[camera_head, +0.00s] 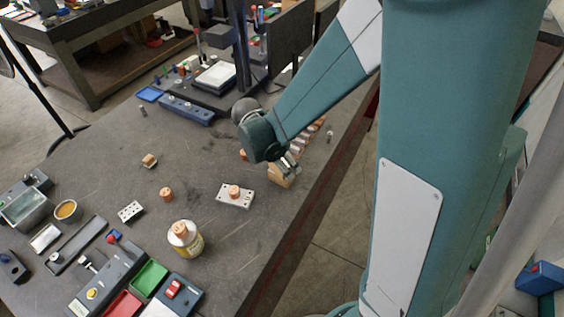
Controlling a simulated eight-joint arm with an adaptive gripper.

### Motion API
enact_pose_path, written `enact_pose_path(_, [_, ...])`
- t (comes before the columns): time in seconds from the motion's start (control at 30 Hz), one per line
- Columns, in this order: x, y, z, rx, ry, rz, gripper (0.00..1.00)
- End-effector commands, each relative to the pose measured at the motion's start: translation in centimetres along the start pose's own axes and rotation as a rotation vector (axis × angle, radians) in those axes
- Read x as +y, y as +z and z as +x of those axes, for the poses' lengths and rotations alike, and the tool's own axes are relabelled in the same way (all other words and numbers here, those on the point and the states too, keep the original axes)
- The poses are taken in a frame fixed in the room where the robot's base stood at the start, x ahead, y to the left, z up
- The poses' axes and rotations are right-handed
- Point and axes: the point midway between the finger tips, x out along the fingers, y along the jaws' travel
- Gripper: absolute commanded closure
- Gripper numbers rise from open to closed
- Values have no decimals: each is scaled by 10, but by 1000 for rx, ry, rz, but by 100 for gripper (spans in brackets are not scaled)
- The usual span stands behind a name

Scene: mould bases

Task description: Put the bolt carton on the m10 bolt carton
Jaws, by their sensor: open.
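My gripper (289,166) is at the right side of the dark table, low over a tan carton-like block (279,178). It is open; I cannot tell whether its fingers are around the block or just above it, and they partly hide the block. A second small tan carton (149,161) with a dark mark lies apart on the left middle of the table. The labels are too small to read, so I cannot tell which is the bolt carton and which is the m10 bolt carton.
A light plate with a copper-coloured cylinder (235,194), a loose copper cylinder (166,194) and a jar (186,240) stand near the middle. A row of blocks (305,137) lies behind my gripper. Bins and fixtures crowd the front left. The table's centre is mostly clear.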

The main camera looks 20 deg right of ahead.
Motion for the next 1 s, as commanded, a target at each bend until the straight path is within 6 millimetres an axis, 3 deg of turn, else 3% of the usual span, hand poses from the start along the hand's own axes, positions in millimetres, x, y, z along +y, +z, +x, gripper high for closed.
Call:
enact_pose_path(0.37, [0, 1, -17, 0, 0, -1, 34])
enact_pose_path(1.0, [0, 1, -90, 0, 1, -1, 34])
